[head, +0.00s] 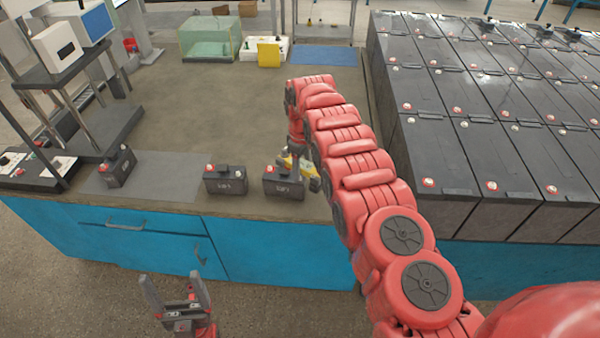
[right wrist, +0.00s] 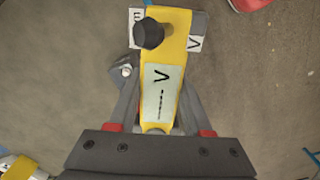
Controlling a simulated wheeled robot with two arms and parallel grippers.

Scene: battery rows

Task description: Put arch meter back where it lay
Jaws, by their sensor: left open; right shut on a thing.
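The arch meter is yellow with a pale display and a dark knob. In the right wrist view the arch meter (right wrist: 180,55) lies between the fingers of my right gripper (right wrist: 160,92), which is shut on it. In the head view the yellow meter (head: 311,170) shows beside the right-hand small battery, partly hidden by my right arm. Whether it touches the bench is unclear. My left gripper (head: 178,290) is open and empty, in front of the blue cabinet, low in the head view.
Small dark batteries (head: 225,180) (head: 284,184) (head: 118,167) stand along the bench's front; a grey mat (head: 160,180) lies at left. Rows of large batteries (head: 440,160) fill the right. A glass tank (head: 208,40), yellow block (head: 268,55) and blue mat (head: 322,56) are at the back. Mid-bench is clear.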

